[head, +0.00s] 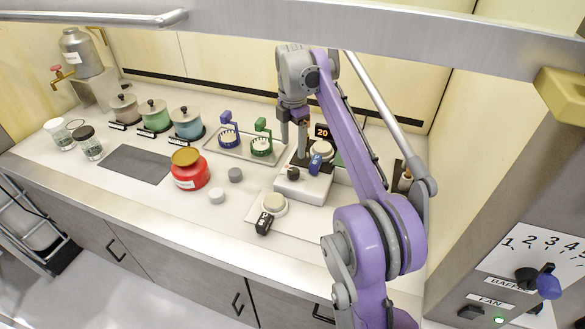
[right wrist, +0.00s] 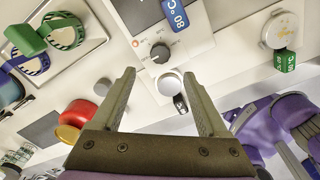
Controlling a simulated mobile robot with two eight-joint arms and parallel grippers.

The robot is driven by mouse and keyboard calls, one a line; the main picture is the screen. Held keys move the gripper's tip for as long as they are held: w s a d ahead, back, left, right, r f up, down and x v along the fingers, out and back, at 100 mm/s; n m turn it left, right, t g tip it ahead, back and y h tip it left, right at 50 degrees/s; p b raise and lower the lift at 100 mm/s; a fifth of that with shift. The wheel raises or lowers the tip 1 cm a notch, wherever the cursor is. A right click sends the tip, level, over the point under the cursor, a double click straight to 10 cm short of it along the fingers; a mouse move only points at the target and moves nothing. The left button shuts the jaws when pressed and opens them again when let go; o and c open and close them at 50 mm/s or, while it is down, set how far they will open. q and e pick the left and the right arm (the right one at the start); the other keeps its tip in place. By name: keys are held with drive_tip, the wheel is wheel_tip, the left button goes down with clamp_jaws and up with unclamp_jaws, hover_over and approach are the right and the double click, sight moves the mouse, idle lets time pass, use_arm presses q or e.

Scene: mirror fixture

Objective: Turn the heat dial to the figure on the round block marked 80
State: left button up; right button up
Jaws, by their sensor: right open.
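The heating unit (head: 302,188) is a white box with a dark plate and a black heat dial (head: 292,173) on its front. The dial also shows in the right wrist view (right wrist: 160,53), its white pointer mark small. A pale round block (head: 321,150) sits on the plate; its blue tag (head: 315,164) reads 80 °C in the right wrist view (right wrist: 177,14). A display (head: 322,132) behind reads 20. My right gripper (head: 293,138) is open and empty, pointing down above the unit; in the right wrist view (right wrist: 159,73) the dial lies beyond its fingertips, apart from them. My left gripper is out of sight.
A round block (head: 273,203) with a black tag stands in front of the unit. A green-tagged block (right wrist: 280,30) stands beside it. A red jar (head: 190,174) and two small discs are to the left. A tray (head: 208,146) holds blue and green clamp-like items.

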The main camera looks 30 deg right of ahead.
sight(293, 171)
wheel_tip(293, 171, down, 10)
drive_tip(key=shift+r+b, duration=0.2)
drive_tip(key=shift+b, duration=0.4)
clamp_jaws()
